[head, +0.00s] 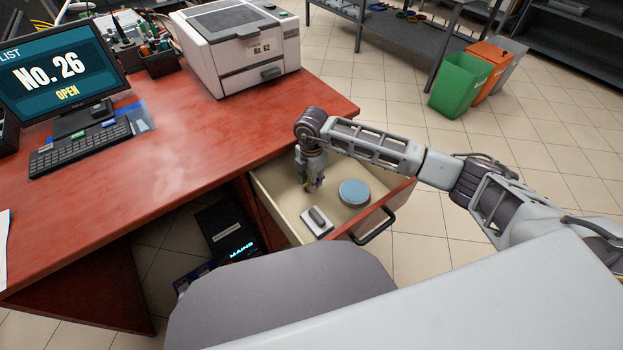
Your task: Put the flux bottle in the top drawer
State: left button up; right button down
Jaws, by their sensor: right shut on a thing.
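The top drawer (262,203) of the red desk is pulled open, with its dark handle (372,228) at the front. My right gripper (312,186) points down inside the drawer opening, near its back left part. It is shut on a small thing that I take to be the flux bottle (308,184). The fingers hide most of it, and only a small brownish bit shows. I cannot tell whether it touches the drawer floor. My left gripper is not in view.
In the drawer lie a round blue tin (354,192) and a white pad with a grey piece (317,220). A printer (240,45), keyboard (82,145) and monitor (58,75) stand on the desk (190,140).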

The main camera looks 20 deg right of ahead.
jog(key=c, duration=1.2)
grip_release()
jog(key=shift+o, duration=0.2)
jog(key=shift+r, duration=0.15)
pick_arm(q)
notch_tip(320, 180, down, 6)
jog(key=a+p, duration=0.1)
jog(key=p, duration=0.1)
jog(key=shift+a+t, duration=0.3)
pick_arm(e)
jog(key=shift+r, duration=5.95)
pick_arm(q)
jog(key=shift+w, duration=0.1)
